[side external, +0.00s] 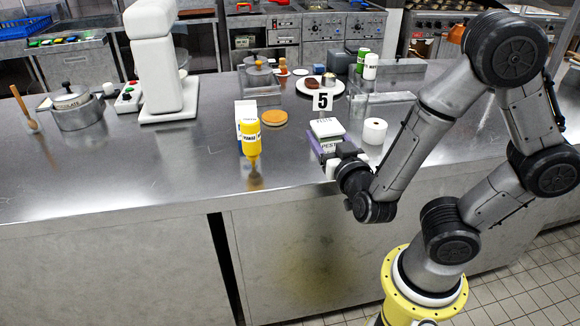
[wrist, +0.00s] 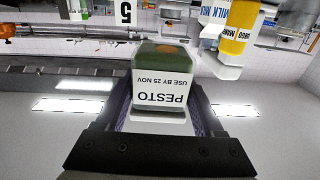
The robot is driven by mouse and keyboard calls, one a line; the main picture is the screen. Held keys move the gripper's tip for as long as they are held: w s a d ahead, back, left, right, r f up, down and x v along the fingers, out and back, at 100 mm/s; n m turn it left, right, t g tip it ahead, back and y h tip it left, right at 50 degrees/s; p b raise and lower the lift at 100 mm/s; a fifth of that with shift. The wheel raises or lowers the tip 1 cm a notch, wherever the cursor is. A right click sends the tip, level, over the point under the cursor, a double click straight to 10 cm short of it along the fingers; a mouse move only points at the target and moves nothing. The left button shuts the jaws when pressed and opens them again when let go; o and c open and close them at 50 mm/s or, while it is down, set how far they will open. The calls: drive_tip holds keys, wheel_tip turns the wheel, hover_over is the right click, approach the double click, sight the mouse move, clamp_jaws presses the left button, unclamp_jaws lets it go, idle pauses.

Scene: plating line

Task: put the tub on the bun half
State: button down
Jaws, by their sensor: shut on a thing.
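The tub shows in the wrist view as a green block with a white PESTO label (wrist: 160,92). In the side external view its white top (side external: 326,127) shows between purple finger pads. My gripper (side external: 327,146) is shut on the tub, with one finger on each side of it. I cannot tell whether the tub touches the counter. The bun half (side external: 274,117) is a flat orange-brown disc lying on the counter, to the left of and beyond the tub. The bun half is not clearly seen in the wrist view.
A yellow bottle (side external: 251,138) and milk carton (side external: 240,110) stand left of my gripper, near the bun half. A number 5 sign (side external: 322,101) stands behind the tub. A white roll (side external: 374,131) is to the right. A plate (side external: 305,91) lies farther back. The front-left counter is clear.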

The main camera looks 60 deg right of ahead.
drive_tip(key=shift+s+d+r, duration=0.1)
drive_tip(key=shift+s+r, duration=0.4)
drive_tip(key=shift+s, duration=0.2)
drive_tip(key=shift+a+r, duration=0.2)
drive_tip(key=shift+r, duration=0.2)
drive_tip(key=shift+w, duration=0.1)
drive_tip(key=w+d+f, duration=0.1)
drive_tip(key=w+f, duration=0.2)
drive_tip(key=w, duration=0.1)
drive_tip(key=w+d+f, duration=0.1)
drive_tip(key=w+f, duration=0.1)
drive_tip(key=w, duration=0.2)
drive_tip(key=w+d+f, duration=0.2)
drive_tip(key=w+f, duration=0.1)
drive_tip(key=w, duration=0.1)
drive_tip(key=shift+f, duration=0.35)
drive_tip(key=f, duration=0.1)
drive_tip(key=w+f, duration=0.1)
drive_tip(key=f, duration=0.1)
drive_tip(key=shift+w+d+f, duration=0.1)
drive_tip(key=shift+d+f, duration=0.05)
drive_tip(key=shift+f, duration=0.3)
drive_tip(key=shift+f, duration=0.2)
